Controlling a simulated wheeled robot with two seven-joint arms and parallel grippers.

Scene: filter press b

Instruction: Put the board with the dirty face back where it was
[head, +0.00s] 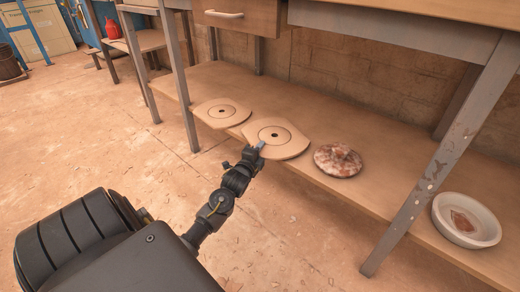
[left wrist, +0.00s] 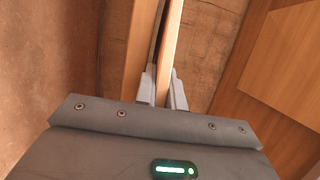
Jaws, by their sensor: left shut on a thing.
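The left board (head: 208,112) lies flat. My left gripper (head: 260,146) is at the near edge of the right board (head: 290,146) and is shut on it. In the left wrist view that board (left wrist: 172,40) shows edge-on between the fingers (left wrist: 162,90). I cannot tell if it touches the shelf. Both upper faces look clean; the undersides are hidden. My right gripper is not in view.
A mottled reddish-brown round thing (head: 338,160) lies right of the boards. A white bowl (head: 467,220) with a brown piece in it stands further right. Metal legs (head: 447,150) and the bench top with a drawer (head: 240,14) bound the shelf. The floor in front is clear.

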